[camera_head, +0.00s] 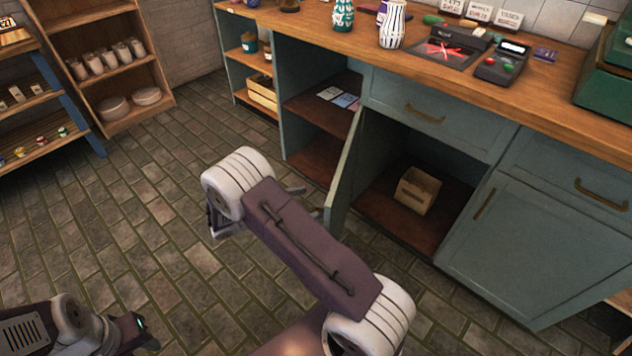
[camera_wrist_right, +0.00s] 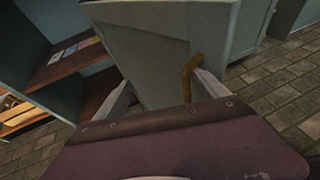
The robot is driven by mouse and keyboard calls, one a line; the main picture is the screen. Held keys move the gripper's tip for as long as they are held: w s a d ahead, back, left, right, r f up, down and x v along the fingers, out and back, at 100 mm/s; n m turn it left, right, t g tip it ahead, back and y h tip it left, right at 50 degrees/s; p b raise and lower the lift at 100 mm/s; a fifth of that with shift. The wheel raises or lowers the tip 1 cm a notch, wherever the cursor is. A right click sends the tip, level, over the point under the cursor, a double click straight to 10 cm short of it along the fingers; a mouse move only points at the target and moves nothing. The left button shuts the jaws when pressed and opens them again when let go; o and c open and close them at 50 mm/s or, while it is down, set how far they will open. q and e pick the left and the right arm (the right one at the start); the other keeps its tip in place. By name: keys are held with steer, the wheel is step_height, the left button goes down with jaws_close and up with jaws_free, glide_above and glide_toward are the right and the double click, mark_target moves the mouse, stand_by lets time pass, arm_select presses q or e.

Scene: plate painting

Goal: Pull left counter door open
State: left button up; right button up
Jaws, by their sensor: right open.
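The left counter door (camera_head: 345,178) is a grey-teal panel. It stands swung out from the counter, seen nearly edge-on in the head view, with the cabinet interior (camera_head: 375,205) exposed. My right gripper (camera_head: 306,200) is at the outer side of this door, partly hidden by my wrist. In the right wrist view, my right gripper (camera_wrist_right: 163,93) is open, its two fingers spread before a grey-teal panel (camera_wrist_right: 140,55). A brass handle (camera_wrist_right: 189,76) is close beside the right-hand finger; I cannot tell if they touch. My left arm shows at bottom left, its fingers out of sight.
A wooden box (camera_head: 417,190) stands inside the open cabinet. A closed door (camera_head: 535,240) and a drawer (camera_head: 430,112) flank the opening. The wooden countertop (camera_head: 540,85) holds a card terminal (camera_head: 500,62) and vases. Shelves (camera_head: 108,80) stand at left; the brick floor (camera_head: 130,200) between is clear.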

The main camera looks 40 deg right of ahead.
steer(key=shift+w+d+r, duration=0.1)
steer(key=shift+w+r, duration=0.1)
steer(key=shift+r, duration=0.2)
steer(key=shift+c, duration=0.5)
steer(key=shift+a+r, duration=0.1)
steer(key=shift+a, duration=0.15)
steer(key=c, duration=0.3)
steer(key=shift+w+a, duration=0.2)
steer(key=shift+a, duration=0.1)
steer(key=shift+c, duration=1.2)
steer(key=shift+w+a+f+b, duration=0.15)
steer(key=shift+w+a+b, duration=0.1)
steer(key=shift+w+a, duration=0.65)
steer(key=shift+w+a+f+b, duration=0.15)
steer(key=shift+w+a+b, duration=0.1)
steer(key=shift+w+a, duration=0.6)
steer(key=w+a, duration=0.1)
steer(key=w+a+b, duration=0.1)
steer(key=a, duration=0.1)
steer(key=shift+w+a, duration=0.2)
steer(key=shift+a, duration=0.1)
steer(key=shift+f, duration=0.1)
